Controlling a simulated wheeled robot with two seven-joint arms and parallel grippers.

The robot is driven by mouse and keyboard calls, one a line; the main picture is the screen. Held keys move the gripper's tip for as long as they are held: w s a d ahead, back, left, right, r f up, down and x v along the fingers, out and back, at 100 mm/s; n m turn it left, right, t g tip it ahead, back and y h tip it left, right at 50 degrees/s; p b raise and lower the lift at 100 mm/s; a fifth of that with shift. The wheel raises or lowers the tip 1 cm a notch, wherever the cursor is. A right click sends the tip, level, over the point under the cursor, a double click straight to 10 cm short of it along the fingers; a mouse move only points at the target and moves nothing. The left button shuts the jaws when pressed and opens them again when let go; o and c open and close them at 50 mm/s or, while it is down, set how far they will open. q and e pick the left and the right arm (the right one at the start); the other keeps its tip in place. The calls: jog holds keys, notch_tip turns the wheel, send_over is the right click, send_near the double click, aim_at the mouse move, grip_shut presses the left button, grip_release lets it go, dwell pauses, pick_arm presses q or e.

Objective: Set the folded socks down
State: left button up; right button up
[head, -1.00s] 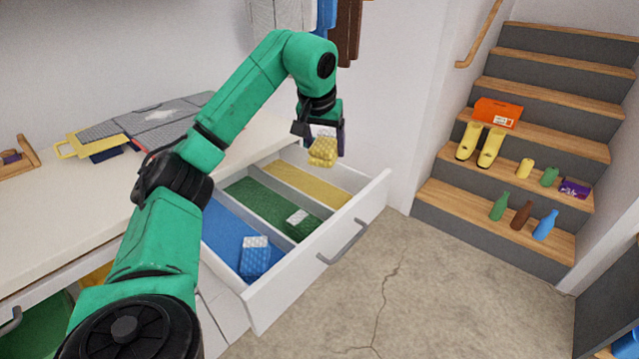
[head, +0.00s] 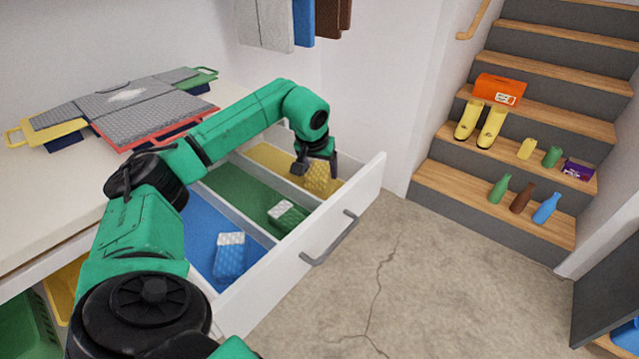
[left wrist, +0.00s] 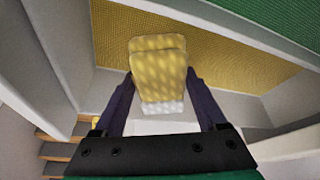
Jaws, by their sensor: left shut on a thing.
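The folded yellow socks (head: 317,177) are between the fingers of my left gripper (head: 314,168), which is shut on them. They are inside the open drawer, at its yellow-lined compartment (head: 272,158). In the left wrist view the socks (left wrist: 158,66) stick out past both fingertips (left wrist: 158,90), with a whitish end toward the palm. The yellow lining (left wrist: 225,58) lies behind them. I cannot tell whether the socks touch the lining. My right gripper is not in view.
The green compartment (head: 235,195) holds green-and-white folded socks (head: 287,214), and the blue one (head: 195,225) holds blue-and-white socks (head: 229,256). The drawer front (head: 350,200) and dividers are raised edges. A folding board (head: 140,110) lies on the counter.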

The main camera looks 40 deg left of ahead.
pick_arm(q)
notch_tip(320, 180, down, 4)
jog(key=shift+f, duration=0.1)
jog(key=o, duration=1.3)
jog(key=shift+r, duration=0.2)
jog(key=v, duration=1.2)
jog(key=shift+f+p, duration=0.1)
jog(key=shift+p, duration=0.2)
